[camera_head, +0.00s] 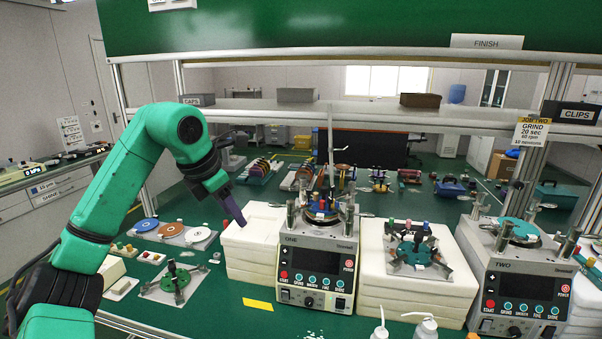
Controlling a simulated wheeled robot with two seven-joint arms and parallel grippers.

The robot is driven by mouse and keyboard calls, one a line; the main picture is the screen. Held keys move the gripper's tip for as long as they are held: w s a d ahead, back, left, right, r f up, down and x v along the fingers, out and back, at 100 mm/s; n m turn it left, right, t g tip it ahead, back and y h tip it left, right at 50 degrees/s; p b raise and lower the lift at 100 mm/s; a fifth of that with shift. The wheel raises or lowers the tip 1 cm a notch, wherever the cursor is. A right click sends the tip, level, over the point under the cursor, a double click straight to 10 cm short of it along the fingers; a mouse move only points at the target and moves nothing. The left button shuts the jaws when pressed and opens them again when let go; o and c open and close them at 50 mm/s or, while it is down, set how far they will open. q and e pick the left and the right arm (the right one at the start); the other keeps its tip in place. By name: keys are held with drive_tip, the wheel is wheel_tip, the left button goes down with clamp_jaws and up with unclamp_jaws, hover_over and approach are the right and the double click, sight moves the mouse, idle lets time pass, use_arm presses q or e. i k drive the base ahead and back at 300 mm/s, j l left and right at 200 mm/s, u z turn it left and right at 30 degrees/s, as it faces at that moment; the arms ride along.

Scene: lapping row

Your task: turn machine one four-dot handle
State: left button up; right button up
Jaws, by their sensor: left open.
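Machine one (316,262) is a grey box labelled ONE on the green bench. Its front has a dark display and a row of buttons. On its top are a round plate with blue and red parts (321,212) and several upright metal posts. Dots on any handle are too small to make out, so I cannot tell which is the four-dot one. My left gripper (236,212), with purple fingers, is open and empty. It points down to the right, in the picture just left of machine one's top, apparently apart from it. My right gripper is not in view.
White blocks (252,252) stand left of machine one. More white blocks (415,298) carry a plate with coloured knobs (417,250). Machine two (520,285) is at the right. A shelf (380,115) crosses above. Bottles (425,328) stand at the front edge.

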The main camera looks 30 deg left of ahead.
sight(303, 179)
drive_tip(key=i+j, duration=0.15)
drive_tip(key=i, duration=0.25)
drive_tip(key=i+j, duration=0.1)
drive_tip(key=i, duration=0.3)
drive_tip(key=i+j, duration=0.15)
drive_tip(key=i, duration=0.25)
